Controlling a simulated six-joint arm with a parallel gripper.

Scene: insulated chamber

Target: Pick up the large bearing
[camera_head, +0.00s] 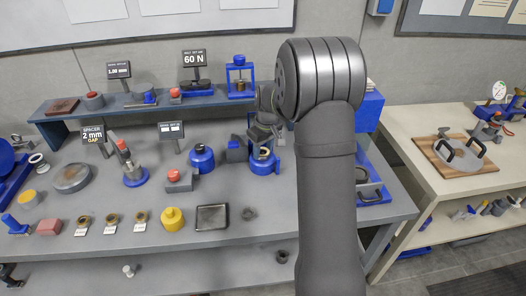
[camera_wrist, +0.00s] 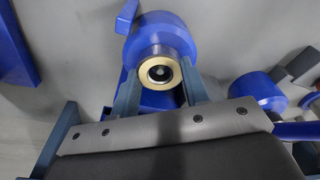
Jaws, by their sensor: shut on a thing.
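The large bearing (camera_wrist: 143,73) shows in the wrist view as a pale brass ring with a dark bore. It sits between the fingertips of my gripper (camera_wrist: 160,82), which are shut on its sides. Directly behind it is a blue cylindrical fixture (camera_wrist: 158,30); I cannot tell whether the bearing still touches it. In the head view my gripper (camera_head: 263,138) is over the blue fixture (camera_head: 264,167) at the right part of the bench, and a brass ring shows just under the fingers. My arm hides part of the bench there.
Three small rings with cards (camera_head: 112,220) lie near the bench front. A yellow weight (camera_head: 172,219) and a dark square tray (camera_head: 212,217) are beside them. A blue pot (camera_head: 202,158) stands left of my gripper. A raised shelf (camera_head: 140,107) runs behind.

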